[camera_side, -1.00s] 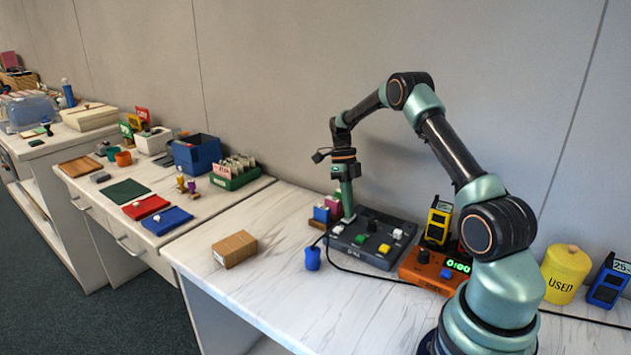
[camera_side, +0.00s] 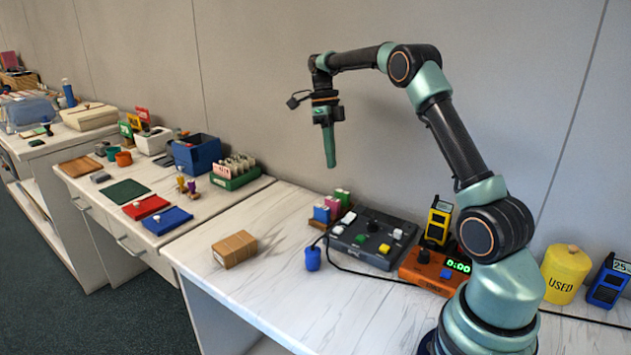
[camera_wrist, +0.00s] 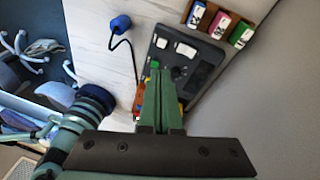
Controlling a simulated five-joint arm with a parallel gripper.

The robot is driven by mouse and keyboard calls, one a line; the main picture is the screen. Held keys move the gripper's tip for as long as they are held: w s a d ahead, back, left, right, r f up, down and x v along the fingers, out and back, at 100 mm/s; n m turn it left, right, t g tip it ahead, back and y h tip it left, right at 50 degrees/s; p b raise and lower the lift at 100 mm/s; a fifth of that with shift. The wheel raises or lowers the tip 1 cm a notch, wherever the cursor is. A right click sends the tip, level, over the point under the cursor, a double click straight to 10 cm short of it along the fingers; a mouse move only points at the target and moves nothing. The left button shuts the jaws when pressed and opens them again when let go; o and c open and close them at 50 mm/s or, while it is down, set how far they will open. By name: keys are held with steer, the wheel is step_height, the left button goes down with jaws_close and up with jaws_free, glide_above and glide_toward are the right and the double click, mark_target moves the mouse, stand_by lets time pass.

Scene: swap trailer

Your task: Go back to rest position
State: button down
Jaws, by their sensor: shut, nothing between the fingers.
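My gripper (camera_side: 330,163) points straight down in the air, well above the white marbled bench, with its green fingers together and nothing between them. In the wrist view the shut fingers (camera_wrist: 159,80) lie over part of the dark control box. That dark grey control box (camera_side: 372,239) stands on the bench below my gripper, with white, yellow, red and green buttons on top; it also shows in the wrist view (camera_wrist: 205,72). My gripper touches nothing.
An orange timer box (camera_side: 420,272) and a yellow device (camera_side: 438,220) stand right of the control box. A blue bulb (camera_side: 312,258) on a cable, a cardboard box (camera_side: 234,249) and coloured blocks (camera_side: 326,211) are to its left. A yellow USED bin (camera_side: 565,274) stands far right.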

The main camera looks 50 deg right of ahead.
steer(key=s+a+r+n+t+h, duration=0.1)
steer(key=s+a+r+n+t, duration=0.1)
steer(key=a+r+n, duration=0.35)
steer(key=s+a+r+n+t+h, duration=0.1)
steer(key=s+a+r+n+t, duration=0.1)
steer(key=a+n, duration=0.65)
steer(key=s+a+f+n+t, duration=0.2)
steer(key=s+a+n, duration=0.6)
steer(key=n, duration=1.1)
steer(key=shift+s+f+t+y, duration=0.35)
steer(key=shift+s+t, duration=0.4)
steer(key=shift+t, duration=0.35)
